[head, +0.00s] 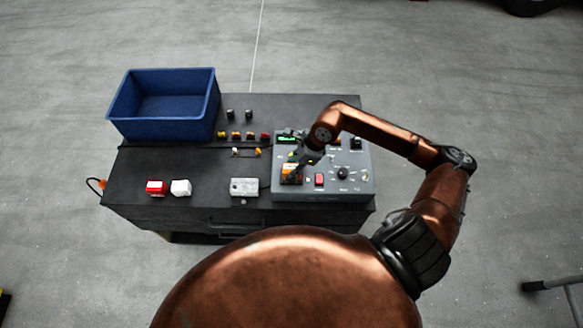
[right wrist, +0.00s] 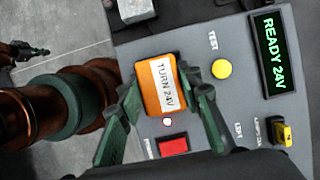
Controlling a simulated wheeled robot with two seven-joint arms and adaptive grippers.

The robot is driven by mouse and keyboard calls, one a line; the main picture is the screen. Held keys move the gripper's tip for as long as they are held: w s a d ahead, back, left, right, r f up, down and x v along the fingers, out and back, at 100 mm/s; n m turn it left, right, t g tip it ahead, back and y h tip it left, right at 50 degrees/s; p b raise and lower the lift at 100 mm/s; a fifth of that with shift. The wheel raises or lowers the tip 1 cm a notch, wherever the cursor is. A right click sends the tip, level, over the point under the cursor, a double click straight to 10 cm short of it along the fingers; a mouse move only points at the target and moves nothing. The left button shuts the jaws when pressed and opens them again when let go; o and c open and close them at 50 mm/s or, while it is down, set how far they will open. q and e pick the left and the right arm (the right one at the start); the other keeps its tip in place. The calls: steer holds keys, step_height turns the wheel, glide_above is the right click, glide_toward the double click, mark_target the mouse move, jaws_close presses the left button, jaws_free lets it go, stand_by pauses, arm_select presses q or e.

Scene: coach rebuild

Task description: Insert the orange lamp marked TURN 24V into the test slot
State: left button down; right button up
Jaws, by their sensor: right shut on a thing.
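My right gripper (head: 297,167) is shut on the orange lamp (head: 291,175) at the left side of the grey test box (head: 352,188). In the right wrist view, the lamp (right wrist: 151,98) sits between the two green fingers of my right gripper (right wrist: 160,82). Its white label reads TURN 24V, turned sideways in the picture. The test slot does not show; the lamp and fingers cover that part of the panel. I cannot tell whether the lamp is in the slot or just above it. The box's display (right wrist: 274,52) reads READY 24V. My left gripper does not show.
A yellow button (right wrist: 221,68) marked TEST and a red switch (right wrist: 173,146) are close to the lamp. A blue bin (head: 127,118) stands at the back left. Several small lamps (head: 250,135), a red block (head: 157,187), a white block (head: 180,187) and a grey block (head: 244,187) are on the dark bench.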

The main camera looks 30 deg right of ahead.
steer(key=shift+b, duration=0.55)
stand_by(0.9)
steer(key=shift+f+b, duration=0.6)
steer(key=o, duration=0.9)
steer(key=shift+o, duration=0.2)
steer(key=p+v, duration=0.5)
steer(key=v, duration=0.6)
steer(key=shift+s, duration=0.1)
stand_by(0.5)
